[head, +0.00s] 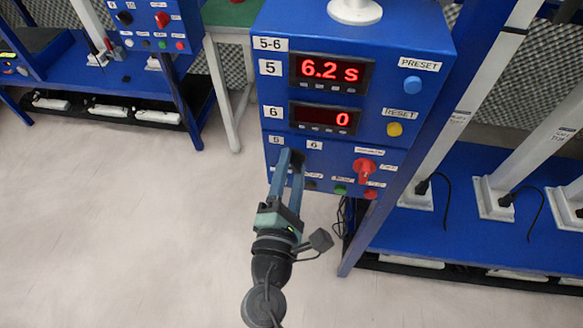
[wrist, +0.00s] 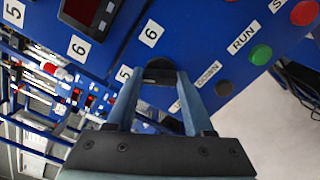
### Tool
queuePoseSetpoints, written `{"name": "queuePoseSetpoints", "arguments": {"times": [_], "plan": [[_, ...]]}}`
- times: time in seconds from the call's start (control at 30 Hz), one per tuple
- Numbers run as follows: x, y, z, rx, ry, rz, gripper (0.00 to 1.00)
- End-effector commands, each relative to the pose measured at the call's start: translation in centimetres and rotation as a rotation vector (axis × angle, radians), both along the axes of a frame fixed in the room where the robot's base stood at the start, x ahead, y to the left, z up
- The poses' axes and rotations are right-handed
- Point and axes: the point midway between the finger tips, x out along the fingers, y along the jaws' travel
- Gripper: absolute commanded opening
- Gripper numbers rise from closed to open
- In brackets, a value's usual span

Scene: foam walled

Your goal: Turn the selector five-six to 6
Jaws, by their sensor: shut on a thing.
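The selector five-six (wrist: 160,72) is a small black knob on the blue control box (head: 375,30), below labels 5 and 6. My gripper (head: 291,155) reaches it from below and in front. In the wrist view, my gripper (wrist: 157,70) has its two blue fingers closed around the knob. The fingers hide much of the knob, and I cannot tell which number it points to. Label 6 (head: 314,145) is to the right of the knob in the head view. Display 5 (head: 331,72) reads 6.2 s and display 6 (head: 325,118) reads 0.
A red rotary switch (head: 364,166), a green RUN button (wrist: 260,55) and a red button (wrist: 304,13) are on the same panel. A blue PRESET button (head: 412,86) and a yellow RESET button (head: 394,129) sit higher. Pale floor (head: 130,210) is clear to the left.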

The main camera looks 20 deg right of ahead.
Motion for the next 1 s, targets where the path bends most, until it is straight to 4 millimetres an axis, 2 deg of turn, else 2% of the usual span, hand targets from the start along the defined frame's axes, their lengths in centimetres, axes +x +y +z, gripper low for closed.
{"name": "queuePoseSetpoints", "arguments": {"times": [0.03, 0.1, 0.53, 1.0], "plan": [[-0.01, 0.01, -0.01, 0.000, 0.000, 0.000, 0.10], [-0.01, 0.01, -0.01, 0.000, 0.000, 0.000, 0.00], [-0.02, 0.02, -0.21, 0.079, -0.053, 0.000, 0.00], [-0.01, 0.03, -0.39, 0.415, -0.282, 0.001, 0.00]]}}
